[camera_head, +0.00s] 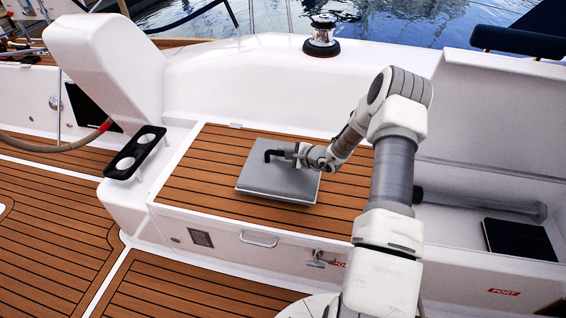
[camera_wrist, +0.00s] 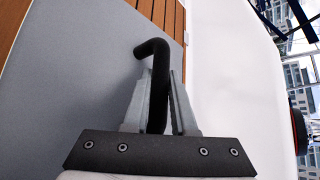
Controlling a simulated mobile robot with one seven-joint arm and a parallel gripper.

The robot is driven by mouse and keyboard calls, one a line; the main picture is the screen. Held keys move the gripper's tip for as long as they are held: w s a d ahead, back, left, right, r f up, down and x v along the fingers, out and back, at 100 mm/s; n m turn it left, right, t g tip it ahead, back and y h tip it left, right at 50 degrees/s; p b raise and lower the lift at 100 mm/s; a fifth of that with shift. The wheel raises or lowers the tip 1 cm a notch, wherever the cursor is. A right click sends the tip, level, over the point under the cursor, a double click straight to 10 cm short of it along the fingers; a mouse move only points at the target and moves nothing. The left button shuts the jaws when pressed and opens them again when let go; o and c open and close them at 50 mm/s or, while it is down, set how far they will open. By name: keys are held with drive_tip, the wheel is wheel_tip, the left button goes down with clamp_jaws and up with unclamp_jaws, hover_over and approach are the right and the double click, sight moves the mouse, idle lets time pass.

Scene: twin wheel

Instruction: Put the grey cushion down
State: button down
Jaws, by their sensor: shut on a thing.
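The grey cushion (camera_head: 279,180) is a flat square pad over the teak-slatted seat (camera_head: 200,187). It lies level, on the seat or very close above it; I cannot tell which. A black bent handle (camera_head: 272,154) rises from its far part. My gripper (camera_head: 298,155) is closed around this handle, coming from the right. In the wrist view the handle (camera_wrist: 155,50) passes between the two grey fingers of my gripper (camera_wrist: 160,78), with the cushion (camera_wrist: 70,90) filling the left side. Where the handle joins the cushion is hidden.
An open locker to the right holds a dark flat box (camera_head: 519,239). A white pedestal with a black cup holder (camera_head: 135,153) stands left of the seat. A winch (camera_head: 321,42) sits on the coaming behind. Bare slats surround the cushion.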

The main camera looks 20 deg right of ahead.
sight(283, 164)
drive_tip(key=shift+f+b, duration=0.45)
drive_tip(key=shift+f, duration=1.05)
drive_tip(key=shift+f, duration=0.1)
drive_tip(key=shift+f, duration=0.15)
drive_tip(key=c, duration=0.7)
unclamp_jaws()
drive_tip(key=shift+r, duration=0.25)
drive_tip(key=p+v, duration=0.3)
drive_tip(key=v, duration=0.9)
drive_tip(key=shift+d+f, duration=0.15)
